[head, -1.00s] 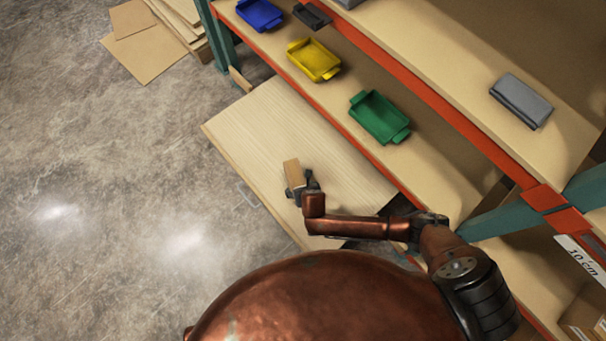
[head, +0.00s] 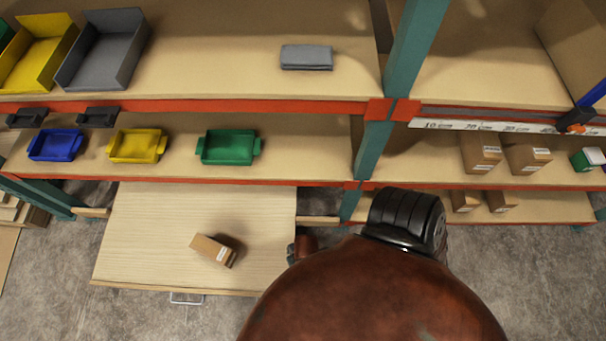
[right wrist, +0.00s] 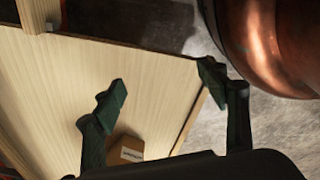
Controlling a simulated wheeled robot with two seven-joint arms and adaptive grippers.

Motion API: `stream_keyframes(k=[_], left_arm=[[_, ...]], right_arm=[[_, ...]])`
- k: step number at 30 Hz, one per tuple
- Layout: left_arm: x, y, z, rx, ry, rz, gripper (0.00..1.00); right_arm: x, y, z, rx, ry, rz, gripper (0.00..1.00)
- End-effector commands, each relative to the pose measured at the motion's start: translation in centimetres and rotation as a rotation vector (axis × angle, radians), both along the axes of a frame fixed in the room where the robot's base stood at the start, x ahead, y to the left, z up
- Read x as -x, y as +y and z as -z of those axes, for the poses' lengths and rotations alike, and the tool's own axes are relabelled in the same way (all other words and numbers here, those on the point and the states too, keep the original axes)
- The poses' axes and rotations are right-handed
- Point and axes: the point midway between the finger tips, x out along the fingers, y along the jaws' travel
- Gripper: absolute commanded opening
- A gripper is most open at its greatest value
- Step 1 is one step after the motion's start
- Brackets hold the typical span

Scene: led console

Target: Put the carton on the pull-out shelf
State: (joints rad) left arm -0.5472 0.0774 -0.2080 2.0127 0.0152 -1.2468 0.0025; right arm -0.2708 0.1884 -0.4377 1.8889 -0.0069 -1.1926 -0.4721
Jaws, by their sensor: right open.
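A small brown carton (head: 214,250) with a white label lies on the pull-out shelf (head: 140,225), right of its middle. The shelf is a pale wooden board, pulled out below the rack, with a metal handle at its front edge. In the right wrist view the carton (right wrist: 126,150) rests on the board (right wrist: 60,90), partly hidden behind a finger. My right gripper (right wrist: 165,85) is open and empty, its two dark fingers spread wide above the board, apart from the carton. In the head view only part of my right arm shows beside the shelf. My left gripper is not in view.
Blue (head: 56,145), yellow (head: 137,146) and green (head: 229,147) trays stand on the rack shelf above the board. Several cartons (head: 481,153) stand on the right shelves. A teal post (head: 373,150) stands right of the board. Bare floor (head: 130,315) lies in front.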

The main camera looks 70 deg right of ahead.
Motion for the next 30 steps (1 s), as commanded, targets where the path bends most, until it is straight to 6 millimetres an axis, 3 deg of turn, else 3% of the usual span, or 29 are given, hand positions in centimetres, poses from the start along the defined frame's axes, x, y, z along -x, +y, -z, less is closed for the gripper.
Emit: stream_keyframes(k=[1, 3, 6, 9, 12, 26, 30], left_arm=[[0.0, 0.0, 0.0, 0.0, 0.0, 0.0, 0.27], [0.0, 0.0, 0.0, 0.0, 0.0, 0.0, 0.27], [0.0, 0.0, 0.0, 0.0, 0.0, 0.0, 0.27], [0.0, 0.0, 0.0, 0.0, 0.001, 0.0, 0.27], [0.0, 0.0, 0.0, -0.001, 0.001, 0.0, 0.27], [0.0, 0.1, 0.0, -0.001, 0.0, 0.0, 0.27], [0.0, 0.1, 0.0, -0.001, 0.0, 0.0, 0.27]], right_arm=[[3.2, -1.8, -0.1, -0.011, 0.048, 0.18, 0.67], [6.7, -4.1, -0.4, -0.013, 0.1, 0.405, 0.67], [10.6, -6.7, -0.9, -0.004, 0.149, 0.638, 0.67], [12.7, -8.0, -1.3, 0.007, 0.172, 0.767, 0.67], [13.4, -8.4, -1.5, 0.012, 0.18, 0.814, 0.67], [13.4, -8.4, -1.4, 0.012, 0.18, 0.811, 0.67], [13.4, -8.3, -1.4, 0.012, 0.18, 0.811, 0.59]])
